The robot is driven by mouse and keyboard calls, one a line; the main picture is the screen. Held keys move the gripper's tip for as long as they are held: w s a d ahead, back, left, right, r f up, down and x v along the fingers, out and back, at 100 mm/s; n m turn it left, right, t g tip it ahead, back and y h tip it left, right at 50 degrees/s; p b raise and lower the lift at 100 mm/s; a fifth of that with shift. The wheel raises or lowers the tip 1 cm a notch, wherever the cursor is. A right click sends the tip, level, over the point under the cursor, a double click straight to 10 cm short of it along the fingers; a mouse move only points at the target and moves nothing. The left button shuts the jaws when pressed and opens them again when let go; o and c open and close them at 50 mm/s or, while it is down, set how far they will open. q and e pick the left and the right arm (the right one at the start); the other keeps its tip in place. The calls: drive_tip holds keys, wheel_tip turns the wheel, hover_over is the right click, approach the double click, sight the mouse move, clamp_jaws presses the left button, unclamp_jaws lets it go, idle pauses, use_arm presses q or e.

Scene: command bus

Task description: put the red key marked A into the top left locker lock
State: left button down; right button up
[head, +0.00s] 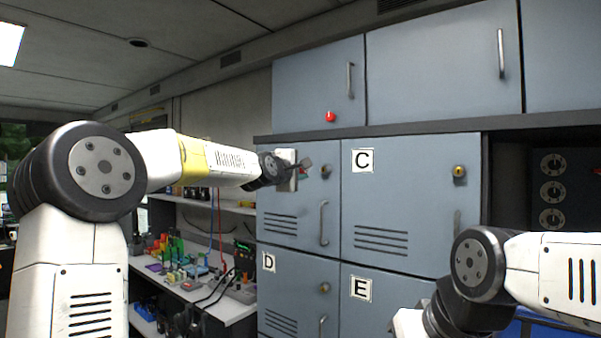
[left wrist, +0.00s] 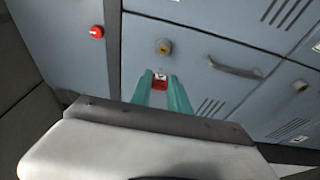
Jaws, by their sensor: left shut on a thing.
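My left gripper (head: 303,169) is in front of the top left locker (head: 283,205), just left of its round brass lock (head: 325,172). In the left wrist view its teal fingers (left wrist: 160,88) are shut on the red key (left wrist: 160,85), which has a pale marked face; the letter is too small to read. The lock (left wrist: 163,46) shows beyond the key in that view, with a visible gap between them.
Locker C (head: 400,215) is to the right; lockers D (head: 268,262) and E (head: 361,289) are below. A handle (head: 324,222) sticks out below the lock. A red knob (head: 330,117) is on the upper cabinet. A cluttered bench (head: 215,308) stands at left.

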sight(323, 170)
use_arm(q)
drive_tip(key=w+d, duration=0.4)
drive_tip(key=w, duration=0.1)
idle(0.5)
drive_tip(key=shift+d+x, duration=0.15)
drive_tip(key=shift+x, duration=0.55)
drive_tip(key=shift+d+x, duration=0.15)
drive_tip(key=shift+x, duration=0.5)
idle(2.4)
